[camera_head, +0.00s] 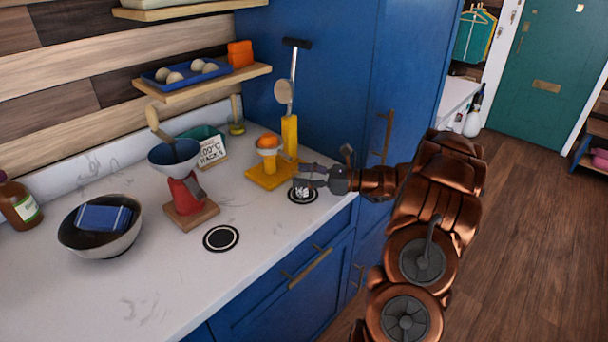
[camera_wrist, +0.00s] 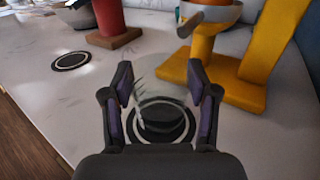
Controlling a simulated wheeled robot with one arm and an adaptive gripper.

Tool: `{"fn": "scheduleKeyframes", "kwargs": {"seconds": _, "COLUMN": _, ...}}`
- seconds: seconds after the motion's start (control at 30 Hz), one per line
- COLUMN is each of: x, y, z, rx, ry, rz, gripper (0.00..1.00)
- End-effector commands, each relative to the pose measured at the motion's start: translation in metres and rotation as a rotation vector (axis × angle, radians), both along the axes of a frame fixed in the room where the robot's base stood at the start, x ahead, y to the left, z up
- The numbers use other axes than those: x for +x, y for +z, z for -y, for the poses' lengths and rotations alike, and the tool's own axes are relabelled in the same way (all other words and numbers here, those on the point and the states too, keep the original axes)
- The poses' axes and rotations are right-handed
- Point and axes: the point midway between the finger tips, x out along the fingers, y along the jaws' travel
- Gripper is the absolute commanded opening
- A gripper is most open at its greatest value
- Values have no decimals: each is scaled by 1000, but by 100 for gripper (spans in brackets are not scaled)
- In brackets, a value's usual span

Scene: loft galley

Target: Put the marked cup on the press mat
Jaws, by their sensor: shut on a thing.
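A clear glass cup (camera_wrist: 160,92) stands upright between the fingers of my gripper (camera_wrist: 159,86) in the wrist view. My gripper is shut on it, one finger at each side. In the head view the cup (camera_head: 302,188) is small and partly hidden by my gripper (camera_head: 304,177); I cannot make out its marking. The press mat (camera_head: 309,199), a black disc with a white ring, lies directly under the cup, in front of the yellow press (camera_head: 277,176). The mat shows through the glass in the wrist view (camera_wrist: 163,138). I cannot tell whether the cup touches it.
A second round black mat (camera_head: 221,238) lies to the left, in front of the red grinder (camera_head: 184,193). A bowl (camera_head: 100,240) with a blue packet stands further left. The yellow press (camera_wrist: 228,86) is close behind my right finger. The counter's front edge is near.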

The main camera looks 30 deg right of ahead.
Motion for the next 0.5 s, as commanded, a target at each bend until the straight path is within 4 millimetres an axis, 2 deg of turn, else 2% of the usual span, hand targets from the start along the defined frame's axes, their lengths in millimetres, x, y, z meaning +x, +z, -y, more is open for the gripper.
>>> {"fn": "scheduleKeyframes", "kwargs": {"seconds": 0.2, "x": 0, "y": -4, "z": 0, "rx": 1, "ry": 1, "rz": 1, "gripper": 24}}
{"fn": "scheduleKeyframes", "kwargs": {"seconds": 0.23, "x": 0, "y": -4, "z": 0, "rx": 0, "ry": 0, "rz": 0, "gripper": 62}}
{"fn": "scheduleKeyframes", "kwargs": {"seconds": 0.43, "x": 0, "y": -4, "z": 0, "rx": 0, "ry": 0, "rz": 0, "gripper": 83}}
{"fn": "scheduleKeyframes", "kwargs": {"seconds": 0.5, "x": 0, "y": -4, "z": 0, "rx": 0, "ry": 0, "rz": 0, "gripper": 84}}
